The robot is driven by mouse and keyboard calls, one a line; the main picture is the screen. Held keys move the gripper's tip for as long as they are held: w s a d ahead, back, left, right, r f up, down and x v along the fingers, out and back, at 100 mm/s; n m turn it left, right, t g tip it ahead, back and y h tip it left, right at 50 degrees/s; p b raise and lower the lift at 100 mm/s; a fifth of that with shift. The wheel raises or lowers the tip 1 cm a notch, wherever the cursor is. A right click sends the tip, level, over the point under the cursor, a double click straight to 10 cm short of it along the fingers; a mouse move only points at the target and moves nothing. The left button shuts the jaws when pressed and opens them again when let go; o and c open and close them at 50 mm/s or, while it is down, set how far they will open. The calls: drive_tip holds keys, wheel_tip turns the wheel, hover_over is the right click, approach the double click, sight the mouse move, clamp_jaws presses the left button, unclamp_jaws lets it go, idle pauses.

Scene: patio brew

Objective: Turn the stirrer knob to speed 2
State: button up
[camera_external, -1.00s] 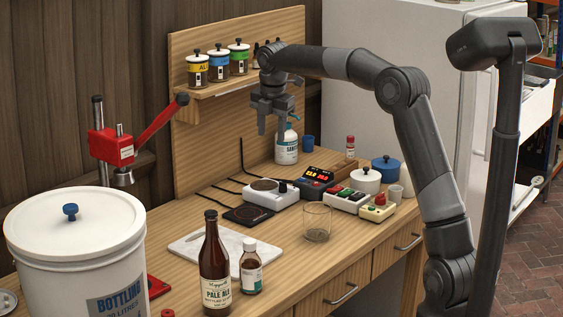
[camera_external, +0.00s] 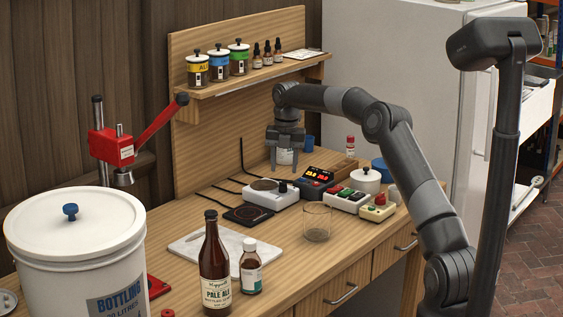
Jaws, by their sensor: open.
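The stirrer (camera_external: 258,199) is a white box with a round dark plate on top, standing on the bench towards the back. Its small dark knob (camera_external: 283,187) is at the right end of the box. The speed marks are too small to read. My gripper (camera_external: 285,166) points down with its fingers apart, empty, a little above and behind the knob as seen here. It does not appear to touch the knob. It partly hides the white sanitiser bottle behind it.
A controller with a lit display (camera_external: 318,178) stands right of the stirrer, beside a switch box (camera_external: 346,201). An empty glass (camera_external: 317,222) and a black scale (camera_external: 247,215) are in front. The shelf (camera_external: 240,84) with jars is above left.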

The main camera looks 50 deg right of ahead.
sight(283, 187)
wheel_tip(283, 187, down, 6)
drive_tip(key=shift+w+a, duration=0.1)
drive_tip(key=shift+c, duration=0.4)
drive_tip(key=c, duration=0.9)
